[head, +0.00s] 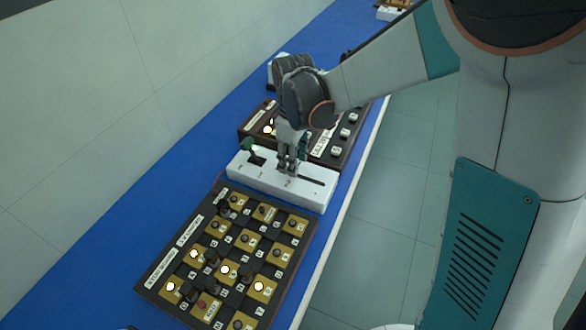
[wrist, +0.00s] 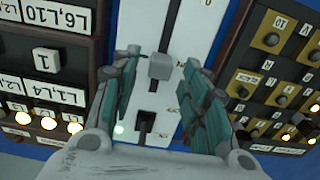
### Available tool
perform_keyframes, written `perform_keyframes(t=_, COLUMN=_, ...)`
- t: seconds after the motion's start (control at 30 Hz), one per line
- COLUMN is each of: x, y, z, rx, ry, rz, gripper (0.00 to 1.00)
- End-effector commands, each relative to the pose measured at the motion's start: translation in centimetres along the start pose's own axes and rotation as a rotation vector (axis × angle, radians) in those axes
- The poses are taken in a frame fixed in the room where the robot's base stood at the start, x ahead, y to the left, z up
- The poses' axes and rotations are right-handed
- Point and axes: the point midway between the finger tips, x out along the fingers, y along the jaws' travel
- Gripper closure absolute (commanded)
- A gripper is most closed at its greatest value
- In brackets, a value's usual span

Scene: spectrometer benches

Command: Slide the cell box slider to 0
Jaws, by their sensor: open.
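The white cell box (head: 312,194) lies across the blue bench in the head view. It also shows in the wrist view (wrist: 197,28) as a white strip. Its grey block-shaped slider knob (wrist: 160,66) sits on it in the wrist view; in the head view my gripper hides the knob. My gripper (head: 288,170) points down over the middle of the box. Its two fingers are apart, one on each side of the knob in the wrist view (wrist: 160,80). I cannot tell whether either finger touches it. The small scale marks are too blurred to read.
A dark panel with yellow squares, knobs and lit lamps (head: 181,248) lies close in front. Another dark panel with white square buttons (head: 344,132) is close behind. The bench's left side is clear.

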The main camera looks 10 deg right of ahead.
Motion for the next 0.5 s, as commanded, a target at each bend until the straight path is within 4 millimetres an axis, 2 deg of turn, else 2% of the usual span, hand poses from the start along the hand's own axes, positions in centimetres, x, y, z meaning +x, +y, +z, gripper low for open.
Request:
perform_keyframes(t=0.03, x=0.9, y=0.0, z=0.0, rx=0.000, ry=0.000, rz=0.000, gripper=0.58)
perform_keyframes(t=0.2, x=2.4, y=0.0, z=0.0, rx=0.000, ry=0.000, rz=0.000, gripper=0.58)
perform_keyframes(t=0.5, x=2.7, y=0.0, z=0.0, rx=0.000, ry=0.000, rz=0.000, gripper=0.58)
